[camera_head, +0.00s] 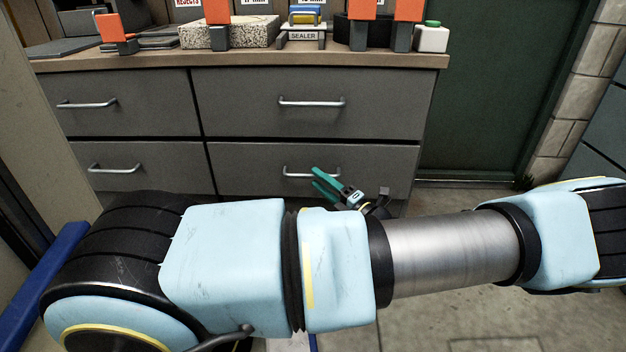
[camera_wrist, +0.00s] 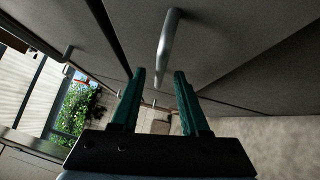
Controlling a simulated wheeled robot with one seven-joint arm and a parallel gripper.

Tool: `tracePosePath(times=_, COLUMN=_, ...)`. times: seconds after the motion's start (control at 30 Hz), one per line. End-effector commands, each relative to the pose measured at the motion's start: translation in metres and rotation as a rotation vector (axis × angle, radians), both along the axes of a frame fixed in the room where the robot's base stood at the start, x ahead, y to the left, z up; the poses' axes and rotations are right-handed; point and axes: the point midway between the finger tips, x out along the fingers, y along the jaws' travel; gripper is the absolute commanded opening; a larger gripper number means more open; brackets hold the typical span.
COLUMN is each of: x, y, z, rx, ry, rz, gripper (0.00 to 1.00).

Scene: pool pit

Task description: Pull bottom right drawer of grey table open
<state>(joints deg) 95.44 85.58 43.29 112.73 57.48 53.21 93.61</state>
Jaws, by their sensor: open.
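The grey table (camera_head: 198,58) has four drawers in two rows. Its bottom right drawer (camera_head: 245,170) looks shut, flush with the front. That drawer's silver bar handle (camera_head: 297,174) runs level; my gripper covers its right part in the head view. My gripper (camera_head: 317,177) has teal fingers, open and empty, close to the handle. In the wrist view the handle (camera_wrist: 168,45) lies ahead of my gripper (camera_wrist: 159,74), its near end in line with the gap between the fingertips. I see no contact; whether the bar is between the fingers I cannot tell.
The top right drawer (camera_head: 380,105), top left drawer (camera_head: 120,80) and bottom left drawer (camera_head: 165,165) look shut. A sealer (camera_head: 304,36), a speckled block (camera_head: 240,34) and orange-topped items stand on the tabletop. A green door (camera_head: 490,90) is at right. Bare floor (camera_head: 450,325) shows in front.

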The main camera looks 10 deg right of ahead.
Motion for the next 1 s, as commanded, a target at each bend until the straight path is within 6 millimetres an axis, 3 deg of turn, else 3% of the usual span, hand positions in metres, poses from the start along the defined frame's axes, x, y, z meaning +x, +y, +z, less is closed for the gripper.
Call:
tracePosePath(times=0.2, x=0.020, y=0.015, z=0.002, rx=0.000, ry=0.000, rz=0.001, gripper=0.45)
tracePosePath(times=0.57, x=0.024, y=0.017, z=0.004, rx=0.000, ry=0.000, rz=0.001, gripper=0.45)
tracePosePath(times=1.0, x=0.024, y=0.017, z=0.004, rx=-0.002, ry=0.000, rz=0.001, gripper=0.00)
